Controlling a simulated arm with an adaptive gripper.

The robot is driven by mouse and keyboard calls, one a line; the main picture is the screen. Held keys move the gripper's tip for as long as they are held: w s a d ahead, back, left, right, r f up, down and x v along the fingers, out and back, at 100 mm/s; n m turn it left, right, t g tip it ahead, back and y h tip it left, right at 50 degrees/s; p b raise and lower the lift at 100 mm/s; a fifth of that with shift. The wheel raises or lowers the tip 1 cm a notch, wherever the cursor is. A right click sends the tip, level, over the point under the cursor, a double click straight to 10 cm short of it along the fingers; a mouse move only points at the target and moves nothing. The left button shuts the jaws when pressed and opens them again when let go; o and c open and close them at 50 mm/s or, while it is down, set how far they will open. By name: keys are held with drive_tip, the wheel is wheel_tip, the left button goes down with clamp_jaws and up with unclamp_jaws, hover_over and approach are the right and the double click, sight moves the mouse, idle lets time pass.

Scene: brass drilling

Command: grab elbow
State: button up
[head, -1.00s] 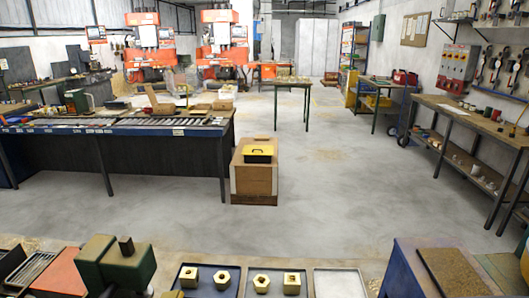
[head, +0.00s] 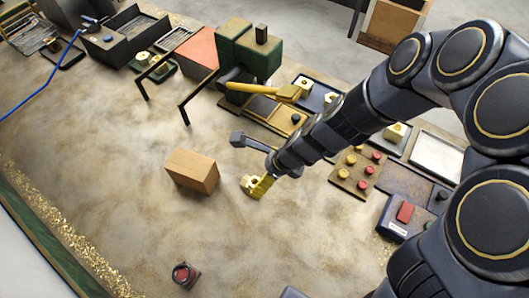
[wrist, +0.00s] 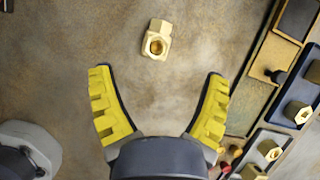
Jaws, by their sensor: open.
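The brass elbow (wrist: 157,40) lies on the worn bench top (wrist: 60,35), with its round opening showing in the wrist view. My gripper (wrist: 158,75) is open and empty, its two yellow fingers spread wide. The elbow is ahead of the fingertips, roughly in line with the middle of the gap, and nothing touches it in that view. In the head view the elbow (head: 249,184) shows beside a yellow finger of my gripper (head: 264,187), which partly hides it.
A wooden block (head: 192,171) stands left of the elbow. A green machine (head: 250,50) with a yellow handle is behind. Trays of brass parts and a board of red and yellow buttons (head: 358,170) are to the right. A red-topped item (head: 184,274) sits in front. The bench's left middle is clear.

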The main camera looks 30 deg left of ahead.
sight(251, 184)
drive_tip(key=f, duration=0.1)
drive_tip(key=f+m, duration=0.1)
drive_tip(key=a+f+m, duration=0.1)
drive_tip(key=shift+s+f, duration=0.3)
drive_tip(key=shift+f, duration=0.05)
drive_tip(key=shift+x, duration=3.7)
drive_tip(key=shift+w+d, duration=0.1)
drive_tip(key=shift+w, duration=0.1)
drive_tip(key=c, duration=1.2)
